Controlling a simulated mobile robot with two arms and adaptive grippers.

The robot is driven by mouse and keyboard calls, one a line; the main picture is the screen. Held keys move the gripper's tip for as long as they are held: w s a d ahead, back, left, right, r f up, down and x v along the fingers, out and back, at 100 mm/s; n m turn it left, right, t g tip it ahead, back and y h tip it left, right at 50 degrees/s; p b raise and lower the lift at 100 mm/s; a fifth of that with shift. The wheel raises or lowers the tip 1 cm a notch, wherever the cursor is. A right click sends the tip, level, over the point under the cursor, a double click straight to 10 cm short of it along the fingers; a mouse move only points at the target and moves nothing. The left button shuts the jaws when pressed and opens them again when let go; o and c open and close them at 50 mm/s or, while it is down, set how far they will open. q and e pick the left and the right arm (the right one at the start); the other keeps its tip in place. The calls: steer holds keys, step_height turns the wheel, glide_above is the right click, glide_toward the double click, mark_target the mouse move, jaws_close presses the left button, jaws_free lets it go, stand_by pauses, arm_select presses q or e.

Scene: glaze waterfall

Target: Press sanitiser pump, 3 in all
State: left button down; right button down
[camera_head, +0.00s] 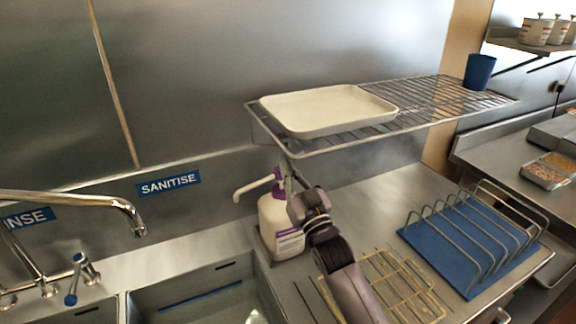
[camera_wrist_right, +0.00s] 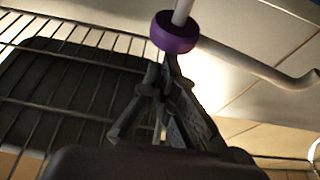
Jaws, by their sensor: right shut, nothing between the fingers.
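The sanitiser bottle (camera_head: 270,228) is white with a label. It stands upright on the steel counter beside the sink, under the wire shelf. Its pump has a purple collar (camera_head: 278,188) and a white spout (camera_head: 250,188) pointing left. In the right wrist view the purple collar (camera_wrist_right: 175,32) and white spout (camera_wrist_right: 262,70) show close up. My right gripper (camera_head: 286,164) is shut and empty, with its fingertips at the pump top. In the wrist view its tips (camera_wrist_right: 168,62) lie right by the collar; I cannot tell whether they touch. My left gripper is not in view.
A wire shelf (camera_head: 440,98) with a pale tray (camera_head: 325,108) and a blue cup (camera_head: 480,71) overhangs the bottle closely. The sink (camera_head: 205,300) and tap (camera_head: 130,215) are left.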

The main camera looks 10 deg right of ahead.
steer(key=shift+f, duration=0.3)
step_height(320, 180, down, 3)
steer(key=shift+b, duration=1.1)
steer(key=shift+r+p, duration=0.3)
steer(key=shift+p, duration=0.1)
step_height(320, 180, up, 4)
steer(key=p, duration=0.3)
steer(key=b+v, duration=0.4)
steer(key=v, duration=0.6)
steer(key=shift+s, duration=0.15)
